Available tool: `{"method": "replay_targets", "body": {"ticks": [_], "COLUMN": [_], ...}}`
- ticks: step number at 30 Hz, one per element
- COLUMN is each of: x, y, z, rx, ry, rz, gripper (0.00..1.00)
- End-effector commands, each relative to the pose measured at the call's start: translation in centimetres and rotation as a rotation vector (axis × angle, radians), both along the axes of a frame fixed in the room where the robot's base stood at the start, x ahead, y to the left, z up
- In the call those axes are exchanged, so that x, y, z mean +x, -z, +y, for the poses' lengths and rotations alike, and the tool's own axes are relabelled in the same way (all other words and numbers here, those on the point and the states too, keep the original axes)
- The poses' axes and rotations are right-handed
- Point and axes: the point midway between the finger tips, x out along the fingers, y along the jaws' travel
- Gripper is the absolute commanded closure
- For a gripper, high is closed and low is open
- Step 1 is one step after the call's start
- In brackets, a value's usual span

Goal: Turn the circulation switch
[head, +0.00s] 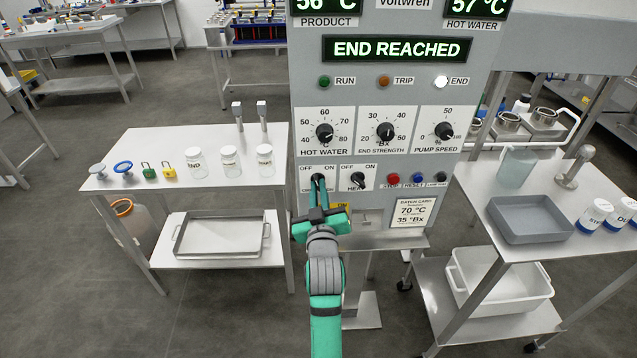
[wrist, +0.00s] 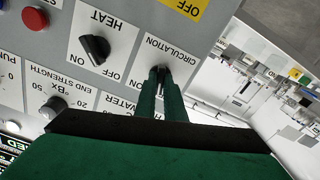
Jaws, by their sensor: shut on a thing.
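The circulation switch (wrist: 160,70) is a dark knob on a white OFF/ON plate, low on the grey control panel (head: 303,105). The wrist view shows the panel upside down. My gripper (head: 318,182) reaches up to the panel, and its green fingers are shut on the circulation switch, one on each side; it also shows in the wrist view (wrist: 161,78). The fingers cover most of the knob, so I cannot tell which way it points. The black heat switch (head: 358,181) sits just right of it in the head view, apart from my fingers.
A red stop button (head: 393,178) and a blue reset button (head: 413,178) are farther right. The display (head: 398,49) reads END REACHED, and the END lamp (head: 441,82) is white. A steel table (head: 140,150) with jars stands left; a bench with a grey tray (head: 530,236) stands right.

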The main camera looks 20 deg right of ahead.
Motion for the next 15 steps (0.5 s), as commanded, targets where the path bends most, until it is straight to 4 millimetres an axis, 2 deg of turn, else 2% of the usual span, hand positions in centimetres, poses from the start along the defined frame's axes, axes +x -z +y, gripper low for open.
{"method": "replay_targets", "body": {"ticks": [15], "x": [-0.03], "y": [-0.29], "z": [-0.28], "rx": [-0.176], "ry": [0.005], "rz": [0.044], "gripper": [1.0]}}
